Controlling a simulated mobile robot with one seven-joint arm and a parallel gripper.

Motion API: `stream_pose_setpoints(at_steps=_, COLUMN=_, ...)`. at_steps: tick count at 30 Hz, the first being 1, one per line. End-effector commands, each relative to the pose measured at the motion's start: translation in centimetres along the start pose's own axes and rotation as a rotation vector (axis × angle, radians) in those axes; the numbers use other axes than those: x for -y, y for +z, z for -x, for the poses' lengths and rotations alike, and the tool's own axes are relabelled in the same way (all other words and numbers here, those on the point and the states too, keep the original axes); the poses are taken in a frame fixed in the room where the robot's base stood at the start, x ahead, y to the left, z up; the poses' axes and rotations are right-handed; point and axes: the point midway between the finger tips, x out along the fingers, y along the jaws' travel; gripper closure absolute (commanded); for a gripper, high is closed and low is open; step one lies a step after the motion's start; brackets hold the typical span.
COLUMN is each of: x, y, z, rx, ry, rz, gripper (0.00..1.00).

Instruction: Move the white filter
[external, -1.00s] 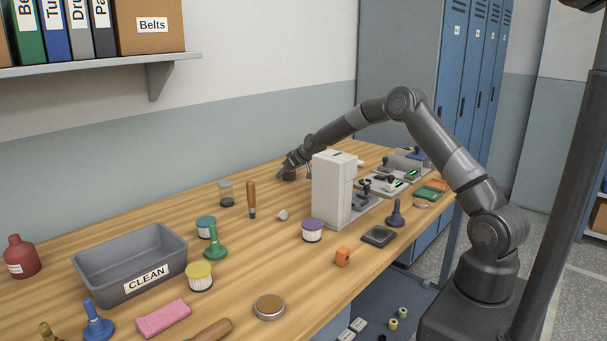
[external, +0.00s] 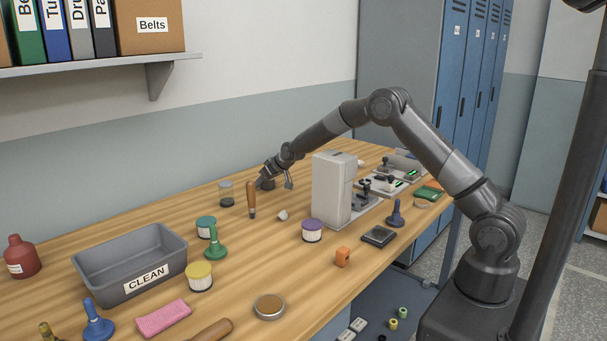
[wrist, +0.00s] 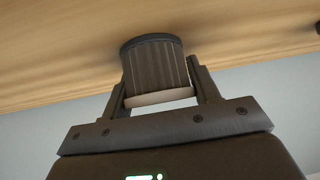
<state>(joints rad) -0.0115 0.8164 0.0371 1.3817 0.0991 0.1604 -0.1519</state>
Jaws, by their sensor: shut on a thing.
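My gripper (external: 267,181) is at the back of the bench, just right of the wooden-handled tool. In the wrist view its two fingers (wrist: 158,88) are shut on the sides of a pleated filter (wrist: 155,65). A pale, whitish cap faces my palm and a dark rim faces the bench; the pleats are in shadow. I take this to be the white filter. In the external view it is small and dark under the gripper, and I cannot tell how far it is above the bench.
Teal (external: 206,227), yellow (external: 200,277) and purple (external: 312,230) filters stand nearer. A grey CLEAN bin (external: 133,282) is far left. A pale machine (external: 331,190) stands right of my gripper.

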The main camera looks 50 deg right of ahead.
Motion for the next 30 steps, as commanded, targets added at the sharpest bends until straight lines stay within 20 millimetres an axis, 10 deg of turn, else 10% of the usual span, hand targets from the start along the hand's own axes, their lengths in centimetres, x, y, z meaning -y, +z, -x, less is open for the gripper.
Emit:
stream_pose_setpoints(at_steps=15, x=5.7, y=-0.3, z=-0.3, rx=0.0, ry=-0.001, rz=0.001, gripper=0.68)
stream_pose_setpoints(at_steps=30, x=6.5, y=-0.4, z=-0.4, rx=0.0, ry=0.0, rz=0.0, gripper=0.68)
